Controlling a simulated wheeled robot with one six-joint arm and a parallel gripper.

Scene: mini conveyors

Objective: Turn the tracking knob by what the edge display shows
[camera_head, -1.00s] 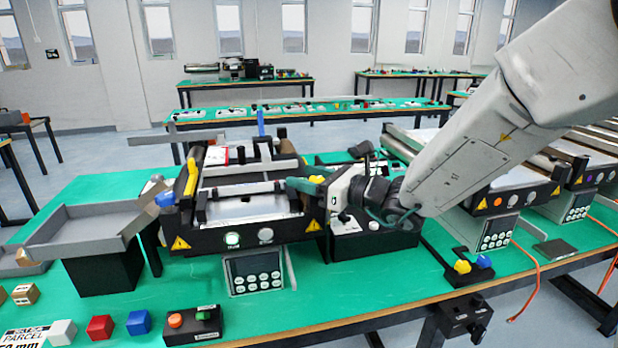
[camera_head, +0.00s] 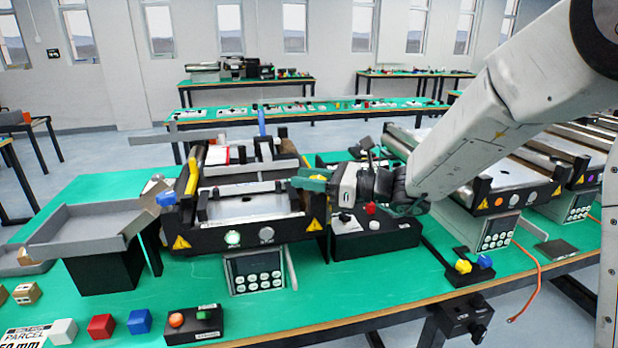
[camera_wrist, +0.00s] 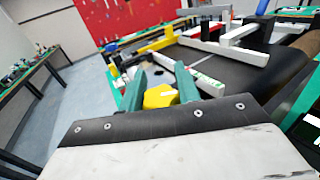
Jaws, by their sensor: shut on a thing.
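My gripper (camera_head: 306,179) reaches in from the right to the right-hand side of the near conveyor (camera_head: 248,206). In the wrist view its two teal fingers (camera_wrist: 160,88) are shut on a yellow knob (camera_wrist: 159,97), which sits between the fingertips at the belt's edge. The fingers hide the knob in the head view. A white strip with green marks (camera_wrist: 208,84) lies just right of the fingers in the wrist view. It may be the edge display, but its reading is too small to tell.
A black control box (camera_head: 372,238) with a red button stands close below my wrist. A keypad panel (camera_head: 257,272) hangs at the conveyor's front, beside a lit green button (camera_head: 233,238). A grey tray (camera_head: 80,233) stands left. Coloured cubes lie in front.

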